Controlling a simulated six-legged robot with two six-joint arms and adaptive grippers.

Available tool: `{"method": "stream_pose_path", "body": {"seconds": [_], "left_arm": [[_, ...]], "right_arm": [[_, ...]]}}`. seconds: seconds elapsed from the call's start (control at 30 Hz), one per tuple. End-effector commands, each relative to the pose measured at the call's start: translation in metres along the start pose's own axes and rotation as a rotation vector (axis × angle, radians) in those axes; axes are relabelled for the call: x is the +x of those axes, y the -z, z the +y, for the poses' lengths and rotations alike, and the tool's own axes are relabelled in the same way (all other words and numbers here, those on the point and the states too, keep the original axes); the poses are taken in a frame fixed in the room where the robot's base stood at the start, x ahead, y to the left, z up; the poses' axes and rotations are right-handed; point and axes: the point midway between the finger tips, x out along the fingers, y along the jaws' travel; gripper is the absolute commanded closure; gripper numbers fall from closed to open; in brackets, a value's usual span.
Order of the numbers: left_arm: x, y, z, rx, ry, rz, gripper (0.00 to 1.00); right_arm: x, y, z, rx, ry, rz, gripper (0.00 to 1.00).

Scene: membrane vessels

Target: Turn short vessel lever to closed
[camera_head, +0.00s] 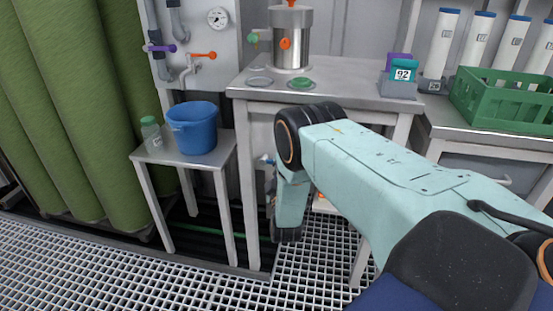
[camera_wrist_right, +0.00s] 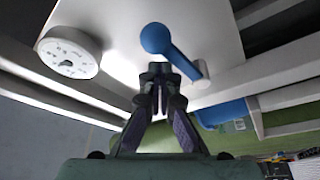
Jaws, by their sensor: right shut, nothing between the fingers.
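In the right wrist view a blue lever (camera_wrist_right: 178,55) with a round knob end stands out in front of a white panel, slanting from upper left to lower right. My right gripper (camera_wrist_right: 159,85) is shut and empty, its fingertips just below the knob in the picture. I cannot tell whether they touch it. In the head view my right arm reaches in from the right and bends down in front of the steel table; its fingers are hidden there. My left gripper is not in view. I cannot tell which vessel the blue lever belongs to.
A dial gauge (camera_wrist_right: 69,53) sits left of the lever. In the head view a steel table (camera_head: 340,75) holds a metal vessel (camera_head: 290,38). A blue bucket (camera_head: 192,128) and a bottle (camera_head: 151,135) stand on a side table. A green crate (camera_head: 503,100) is at right.

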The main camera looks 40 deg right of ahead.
Motion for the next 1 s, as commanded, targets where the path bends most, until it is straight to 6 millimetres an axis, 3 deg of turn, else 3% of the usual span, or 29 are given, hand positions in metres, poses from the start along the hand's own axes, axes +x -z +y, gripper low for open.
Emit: {"method": "stream_pose_path", "body": {"seconds": [1.0], "left_arm": [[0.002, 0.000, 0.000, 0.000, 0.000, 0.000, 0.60]], "right_arm": [[-0.006, -0.014, -0.010, -0.004, 0.010, -0.010, 1.00]]}}
